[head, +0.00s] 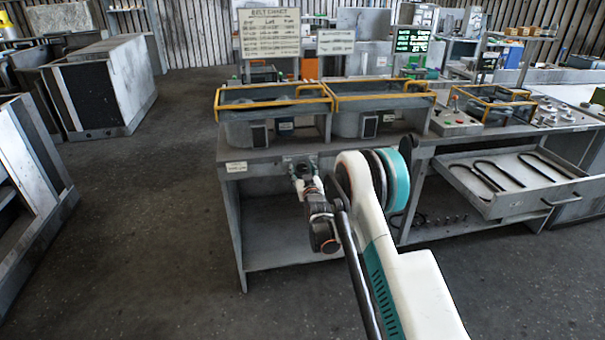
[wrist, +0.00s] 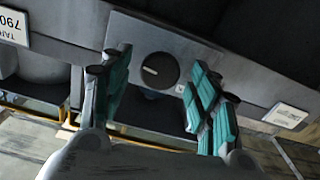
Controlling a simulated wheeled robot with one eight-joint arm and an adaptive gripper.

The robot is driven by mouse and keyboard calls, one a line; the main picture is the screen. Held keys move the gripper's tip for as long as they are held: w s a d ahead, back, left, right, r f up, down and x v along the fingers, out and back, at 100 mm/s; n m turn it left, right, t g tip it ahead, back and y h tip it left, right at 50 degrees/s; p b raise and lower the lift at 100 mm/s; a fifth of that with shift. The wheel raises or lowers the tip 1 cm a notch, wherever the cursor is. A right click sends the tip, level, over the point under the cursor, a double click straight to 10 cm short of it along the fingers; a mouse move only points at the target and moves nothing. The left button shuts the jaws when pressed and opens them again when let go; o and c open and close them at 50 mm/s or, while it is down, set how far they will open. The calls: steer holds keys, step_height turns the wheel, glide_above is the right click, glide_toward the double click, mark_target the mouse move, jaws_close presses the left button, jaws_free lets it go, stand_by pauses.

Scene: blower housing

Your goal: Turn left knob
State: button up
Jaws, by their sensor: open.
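The knob (wrist: 160,70) is a dark round dial with a short white pointer mark, set on a grey front panel (wrist: 125,28) in the wrist view. My gripper (wrist: 158,85) is open, with one teal-padded finger on each side of the knob in the picture. I cannot tell whether either finger touches it. In the head view my gripper (head: 300,168) is at the front edge of the bench (head: 262,157), under the left yellow-railed basin (head: 238,112). The knob does not show clearly there; my gripper and arm cover that area.
An open drawer (head: 500,205) with dark bent rods juts out at the right. A second yellow-railed basin (head: 385,103) and a control panel (head: 452,122) stand on the bench. A grey cabinet (head: 103,85) is at the back left. The floor (head: 130,230) at left is clear.

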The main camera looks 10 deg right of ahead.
steer(key=shift+w, duration=0.2)
steer(key=c, duration=1.1)
steer(key=shift+o, duration=0.2)
steer(key=m, duration=0.3)
steer(key=shift+m, duration=2.2)
